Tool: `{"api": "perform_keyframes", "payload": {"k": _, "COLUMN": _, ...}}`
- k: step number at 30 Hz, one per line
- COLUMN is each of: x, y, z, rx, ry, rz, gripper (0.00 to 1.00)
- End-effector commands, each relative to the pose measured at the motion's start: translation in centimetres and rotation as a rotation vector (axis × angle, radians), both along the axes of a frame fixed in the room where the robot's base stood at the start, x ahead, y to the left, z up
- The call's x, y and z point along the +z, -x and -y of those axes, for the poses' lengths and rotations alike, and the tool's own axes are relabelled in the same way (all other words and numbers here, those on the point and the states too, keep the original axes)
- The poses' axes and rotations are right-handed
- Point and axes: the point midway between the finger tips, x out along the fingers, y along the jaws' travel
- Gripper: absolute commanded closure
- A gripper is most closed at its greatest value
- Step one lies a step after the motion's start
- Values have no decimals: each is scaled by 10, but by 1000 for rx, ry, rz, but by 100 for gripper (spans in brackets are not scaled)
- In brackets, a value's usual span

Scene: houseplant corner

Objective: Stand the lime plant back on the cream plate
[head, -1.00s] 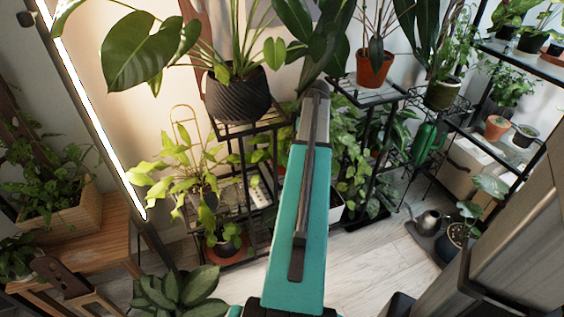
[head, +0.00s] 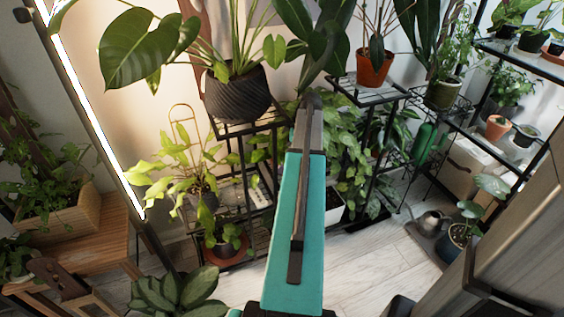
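A plant with bright lime-green leaves (head: 165,187) stands in a grey pot (head: 203,188) on the black metal stand at left of centre. A smaller leafy plant in a reddish pot (head: 222,247) sits below it. I cannot tell for certain which one is the lime plant. I cannot make out a cream plate. My teal arm reaches up through the middle of the view and hides part of the stands behind it. My gripper is not in view, so I cannot see whether it holds anything.
A large plant in a black ribbed pot (head: 238,92) tops the stand. A terracotta pot (head: 375,67) stands on a taller black stand at right. Pale floor (head: 385,262) is clear right of my arm.

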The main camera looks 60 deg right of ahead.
Motion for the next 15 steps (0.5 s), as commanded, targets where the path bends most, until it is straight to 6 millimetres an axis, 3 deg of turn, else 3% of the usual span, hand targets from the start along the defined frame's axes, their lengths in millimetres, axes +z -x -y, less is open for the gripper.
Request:
{"api": "perform_keyframes", "payload": {"k": 12, "x": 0, "y": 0, "z": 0, "rx": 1, "ry": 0, "rz": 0, "gripper": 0}}
{"api": "perform_keyframes", "payload": {"k": 15, "x": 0, "y": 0, "z": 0, "rx": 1, "ry": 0, "rz": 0, "gripper": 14}}
